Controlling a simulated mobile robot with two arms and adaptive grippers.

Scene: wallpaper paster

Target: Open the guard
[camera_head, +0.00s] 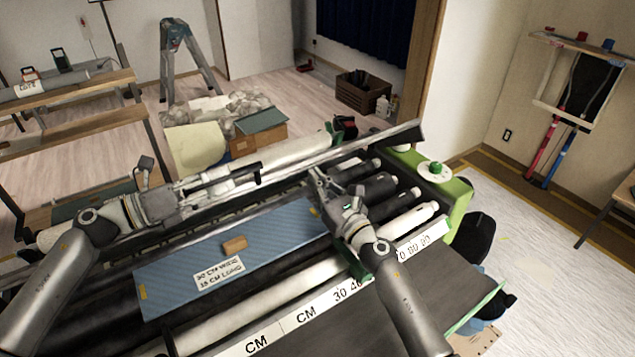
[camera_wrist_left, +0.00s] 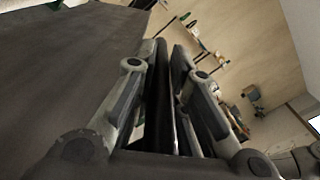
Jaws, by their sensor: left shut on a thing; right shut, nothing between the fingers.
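The guard (camera_head: 375,141) is a long grey bar-like panel running across the back of the wallpaper machine (camera_head: 458,195), with its right end raised above the rollers. My left gripper (camera_head: 193,189) is at the guard's left part, shut on a thin edge. In the left wrist view the left gripper (camera_wrist_left: 172,52) has its fingers on either side of a narrow dark strip, beside a wide dark surface. The exact contact is hard to see. My right gripper (camera_head: 317,177) is shut and empty, over the rollers near the blue sheet's right end.
A blue sheet (camera_head: 180,272) with a size label (camera_head: 219,273) and a small wooden block (camera_head: 235,244) lies across the machine. A ruler strip (camera_head: 320,301) runs along the front. A shelf table (camera_head: 80,121) stands at left, a stepladder (camera_head: 178,60) behind.

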